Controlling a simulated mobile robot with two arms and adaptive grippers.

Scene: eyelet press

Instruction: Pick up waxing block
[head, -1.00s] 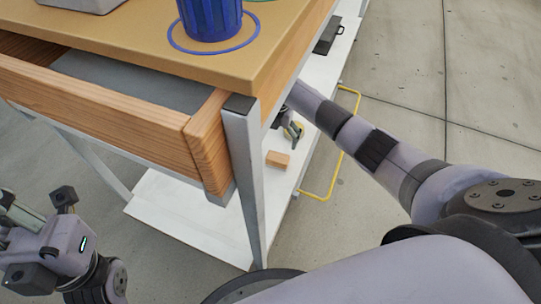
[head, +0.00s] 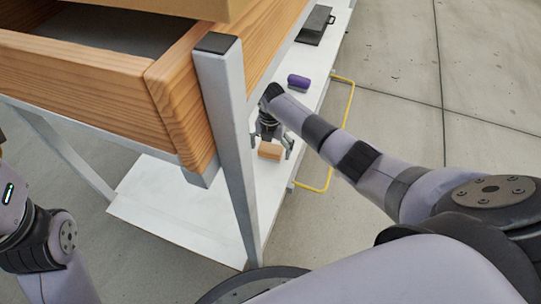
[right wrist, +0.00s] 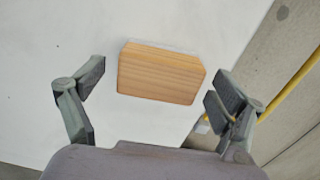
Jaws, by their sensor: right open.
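The waxing block is a small tan wooden block (head: 270,150) on the white lower shelf (head: 160,203) under the table. My right gripper (head: 275,143) reaches in under the tabletop and is at the block, with a finger to either side of it in the head view.
A table leg (head: 226,130) and an open wooden drawer (head: 95,90) stand left of my right arm. A purple roll (head: 298,82) and a dark flat object (head: 316,25) lie farther back on the shelf. A yellow rail (head: 349,115) runs along the right side.

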